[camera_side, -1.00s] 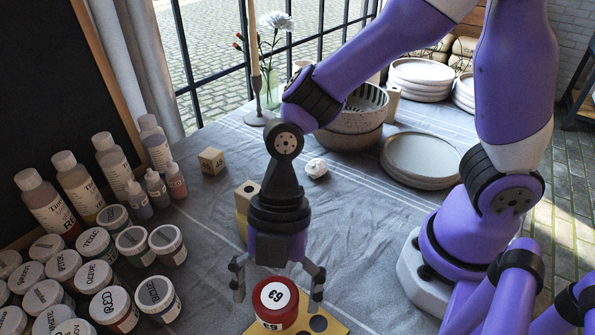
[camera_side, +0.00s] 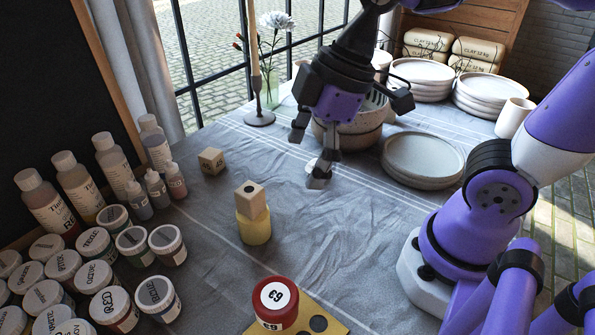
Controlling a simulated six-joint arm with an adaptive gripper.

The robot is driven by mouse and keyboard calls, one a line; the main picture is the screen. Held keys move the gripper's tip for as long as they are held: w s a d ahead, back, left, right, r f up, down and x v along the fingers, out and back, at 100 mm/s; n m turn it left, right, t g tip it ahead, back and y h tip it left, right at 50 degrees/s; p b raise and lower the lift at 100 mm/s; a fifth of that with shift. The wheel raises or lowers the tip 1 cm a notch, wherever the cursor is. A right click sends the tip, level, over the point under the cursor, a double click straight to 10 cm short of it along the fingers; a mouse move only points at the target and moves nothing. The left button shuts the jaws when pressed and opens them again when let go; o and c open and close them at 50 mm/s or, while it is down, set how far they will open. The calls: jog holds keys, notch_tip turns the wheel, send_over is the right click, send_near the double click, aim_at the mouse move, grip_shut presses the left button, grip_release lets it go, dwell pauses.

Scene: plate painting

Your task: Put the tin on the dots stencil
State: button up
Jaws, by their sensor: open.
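The red tin (camera_side: 276,303) has a white round label marked 63 on its lid. It stands upright on the yellow dots stencil (camera_side: 325,323) at the bottom of the picture, covering its left part. Dark round holes show in the stencil to the right of the tin. My gripper (camera_side: 308,160) is open and empty, up and to the right of the tin, well apart from it, in front of the stacked bowls. The lower part of the stencil is cut off by the picture edge.
A wooden block on a yellow cylinder (camera_side: 253,228) stands behind the tin. Another wooden block (camera_side: 212,161) lies farther back. Paint jars and bottles (camera_side: 85,187) crowd the left. Plates (camera_side: 422,157) and bowls (camera_side: 350,137) stand at the back right.

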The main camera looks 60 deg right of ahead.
jog(key=s+d+m+t+h, duration=0.1)
jog(key=d+m+t+h, duration=0.1)
jog(key=d+m, duration=0.6)
jog(key=shift+m+t+h, duration=0.4)
jog(key=shift+m, duration=0.6)
